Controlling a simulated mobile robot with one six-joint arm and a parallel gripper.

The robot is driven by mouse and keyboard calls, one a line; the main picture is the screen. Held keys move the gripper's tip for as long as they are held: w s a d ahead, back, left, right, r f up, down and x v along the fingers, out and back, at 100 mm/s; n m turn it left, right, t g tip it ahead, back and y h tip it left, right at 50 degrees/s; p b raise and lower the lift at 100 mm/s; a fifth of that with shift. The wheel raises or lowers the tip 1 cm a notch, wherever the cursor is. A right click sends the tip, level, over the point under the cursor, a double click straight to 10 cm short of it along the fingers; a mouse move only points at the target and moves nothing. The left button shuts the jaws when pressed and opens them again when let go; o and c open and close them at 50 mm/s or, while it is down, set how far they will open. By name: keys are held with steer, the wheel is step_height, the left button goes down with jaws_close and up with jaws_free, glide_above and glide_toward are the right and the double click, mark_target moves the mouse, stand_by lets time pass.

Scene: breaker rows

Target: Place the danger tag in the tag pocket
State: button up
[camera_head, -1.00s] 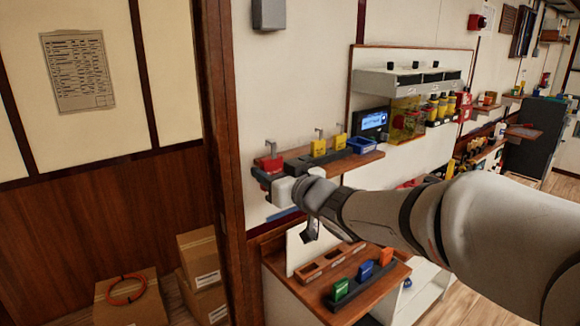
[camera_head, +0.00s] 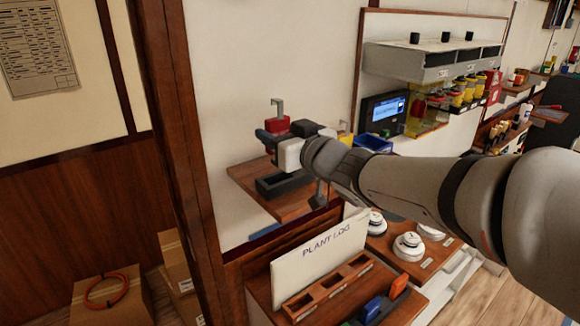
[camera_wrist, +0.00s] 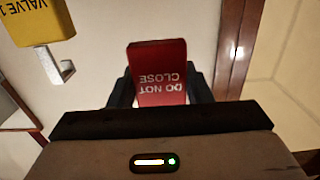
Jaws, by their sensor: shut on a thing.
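The red tag (camera_head: 278,124) with a metal hook on top is between the jaws of my gripper (camera_head: 274,137), held above the wall shelf. In the wrist view the red tag (camera_wrist: 160,72) reads "DO NOT CLOSE", upside down, with my gripper's dark fingers (camera_wrist: 160,90) shut on its sides. I take it to be the danger tag. A dark slotted holder (camera_head: 283,182) lies on the shelf below it. A wooden rack with compartments (camera_head: 328,288) stands on the lower bench. I cannot tell which of these, if any, is the tag pocket.
A yellow tag (camera_wrist: 38,20) marked "VALVE 1" is close by; my arm mostly hides it in the head view. A blue bin (camera_head: 373,143) and a screen (camera_head: 383,114) are right of the shelf (camera_head: 245,172). A "PLANT LOG" board (camera_head: 318,252) stands behind the wooden rack.

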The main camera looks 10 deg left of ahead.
step_height(320, 180, down, 8)
steer(key=shift+s+a+r, duration=0.1)
steer(key=shift+s, duration=0.05)
stand_by(0.3)
steer(key=o, duration=1)
steer(key=shift+f, duration=0.2)
steer(key=shift+r, duration=0.1)
